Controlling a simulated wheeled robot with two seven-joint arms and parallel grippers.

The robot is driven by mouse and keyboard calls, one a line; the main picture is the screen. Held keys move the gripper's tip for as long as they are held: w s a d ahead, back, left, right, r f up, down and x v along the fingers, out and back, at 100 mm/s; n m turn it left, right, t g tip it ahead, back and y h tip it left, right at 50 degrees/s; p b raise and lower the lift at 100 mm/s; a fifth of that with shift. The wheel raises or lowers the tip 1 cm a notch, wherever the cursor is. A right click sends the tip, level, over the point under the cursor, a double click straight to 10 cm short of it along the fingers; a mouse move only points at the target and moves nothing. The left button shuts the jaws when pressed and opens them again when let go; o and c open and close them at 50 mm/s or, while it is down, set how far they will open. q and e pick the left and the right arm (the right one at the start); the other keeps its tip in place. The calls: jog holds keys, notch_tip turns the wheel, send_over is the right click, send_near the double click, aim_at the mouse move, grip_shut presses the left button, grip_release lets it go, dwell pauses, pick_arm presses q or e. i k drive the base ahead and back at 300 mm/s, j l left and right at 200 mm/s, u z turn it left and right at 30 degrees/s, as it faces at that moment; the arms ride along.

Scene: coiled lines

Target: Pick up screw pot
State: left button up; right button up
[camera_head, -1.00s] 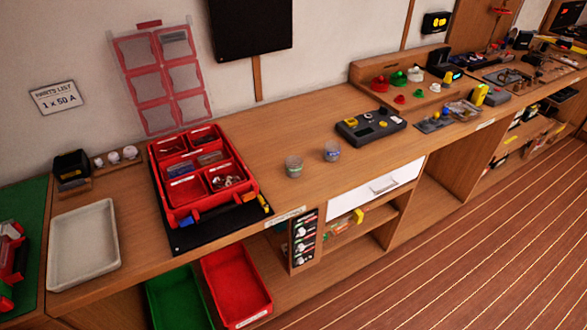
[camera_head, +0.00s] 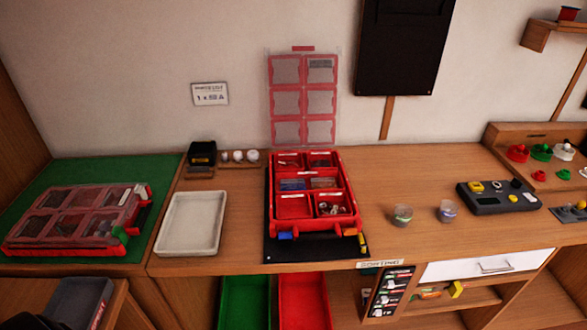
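Two small clear pots stand upright on the wooden workbench, right of the red organizer. The left pot (camera_head: 402,216) has a greenish band or content. The right pot (camera_head: 447,212) has a bluish or grey one. Their contents are too small to make out, so I cannot tell which is the screw pot.
An open red organizer (camera_head: 339,168) sits on a black mat (camera_head: 345,248). A white tray (camera_head: 191,250) lies to its left, and a closed red case (camera_head: 75,220) on a green mat. A dark device (camera_head: 490,205) stands right of the pots. Bench between them is clear.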

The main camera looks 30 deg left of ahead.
aim_at(402, 214)
jog(key=i+l+u, duration=0.1)
jog(key=l, duration=0.3)
jog(key=i+l+u, duration=0.15)
jog(key=l, duration=0.25)
jog(key=i+l+u, duration=0.1)
jog(key=l, duration=0.3)
